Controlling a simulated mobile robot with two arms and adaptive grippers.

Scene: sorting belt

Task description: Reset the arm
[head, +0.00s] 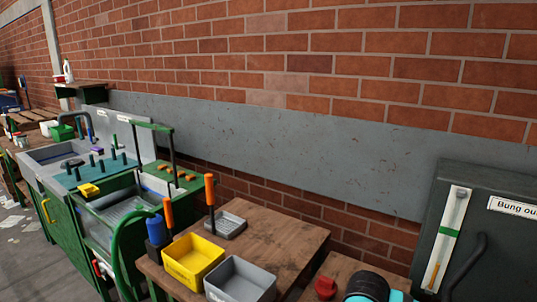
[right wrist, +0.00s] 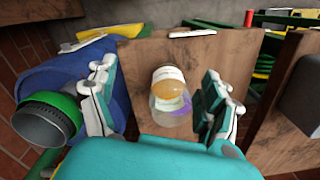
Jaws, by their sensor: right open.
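My right gripper (right wrist: 160,108) shows in the right wrist view with its two teal and white fingers spread apart, open. A clear container with a white label, an orange patch and a purple patch (right wrist: 172,90) shows between the fingers, over a wooden surface (right wrist: 140,60). There is a gap between it and each finger. I cannot tell how far beyond the fingertips it is. Neither gripper's fingers show in the head view. A teal and black rounded part of mine shows at its bottom edge.
In the head view, a wooden table (head: 285,232) holds a yellow bin (head: 193,262), a grey bin (head: 240,281) and a small grey tray (head: 226,225). A dark cabinet (head: 500,250) stands at the right. A green-framed sink station (head: 75,240) stands at the left.

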